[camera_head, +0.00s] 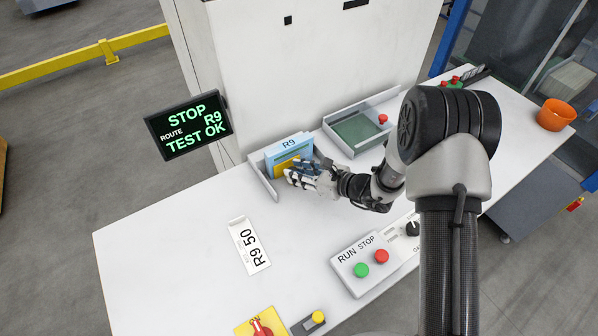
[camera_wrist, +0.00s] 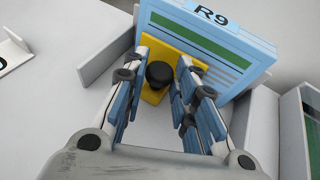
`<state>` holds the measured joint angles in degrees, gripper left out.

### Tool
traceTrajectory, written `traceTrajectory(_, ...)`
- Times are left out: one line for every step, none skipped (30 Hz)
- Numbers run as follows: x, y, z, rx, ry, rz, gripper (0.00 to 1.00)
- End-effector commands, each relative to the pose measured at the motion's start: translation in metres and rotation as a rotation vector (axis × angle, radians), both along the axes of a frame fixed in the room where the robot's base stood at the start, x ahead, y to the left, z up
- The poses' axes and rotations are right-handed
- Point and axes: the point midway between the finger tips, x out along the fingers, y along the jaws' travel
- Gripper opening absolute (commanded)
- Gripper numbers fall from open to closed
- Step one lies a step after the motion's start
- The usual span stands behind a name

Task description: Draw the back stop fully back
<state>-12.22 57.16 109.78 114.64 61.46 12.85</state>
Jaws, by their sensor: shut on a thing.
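The back stop is a yellow plate (camera_wrist: 160,44) with a black knob (camera_wrist: 159,73). It stands against the front of a light blue block labelled R9 (camera_wrist: 220,45), between low grey side walls. In the head view the yellow plate (camera_head: 286,163) shows only in part, behind my fingers. My gripper (camera_head: 299,172) reaches in from the right and is shut on the black knob, with fingers on both sides of it in the wrist view. The contact faces are partly hidden by the finger pads.
A tray with a green floor (camera_head: 358,133) and a red knob stands to the right. The RUN/STOP box (camera_head: 361,262) is nearer, below my arm. A card reading R9 50 (camera_head: 249,246) lies on the bench. A screen (camera_head: 189,126) reads STOP, ROUTE R9, TEST OK.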

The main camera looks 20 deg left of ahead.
Motion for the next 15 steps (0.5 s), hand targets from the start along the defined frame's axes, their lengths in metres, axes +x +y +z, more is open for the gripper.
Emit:
traceTrajectory(0.0, 0.0, 0.0001, 0.0, 0.0, 0.0, 0.06)
traceTrajectory(0.0, 0.0, 0.0001, 0.0, 0.0, 0.0, 0.04)
traceTrajectory(0.0, 0.0, 0.0001, 0.0, 0.0, 0.0, 0.01)
traceTrajectory(0.0, 0.0, 0.0001, 0.0, 0.0, 0.0, 0.0)
traceTrajectory(0.0, 0.0, 0.0001, 0.0, 0.0, 0.0, 0.0)
traceTrajectory(0.0, 0.0, 0.0001, 0.0, 0.0, 0.0, 0.0)
traceTrajectory(0.0, 0.0, 0.0001, 0.0, 0.0, 0.0, 0.0)
traceTrajectory(0.0, 0.0, 0.0001, 0.0, 0.0, 0.0, 0.0)
traceTrajectory(0.0, -0.0001, 0.0, 0.0, 0.0, 0.0, 0.0)
traceTrajectory(0.0, -0.0001, 0.0, 0.0, 0.0, 0.0, 0.0)
traceTrajectory(0.0, -0.0001, 0.0, 0.0, 0.0, 0.0, 0.0)
traceTrajectory(0.0, -0.0001, 0.0, 0.0, 0.0, 0.0, 0.0)
traceTrajectory(-0.0003, -0.0005, 0.0, 0.0, 0.0, 0.0, 0.0)
traceTrajectory(-0.0009, -0.0014, -0.0001, 0.0, 0.0, 0.0, 0.0)
traceTrajectory(-0.0029, -0.0042, -0.0001, 0.0, 0.001, -0.001, 0.0)
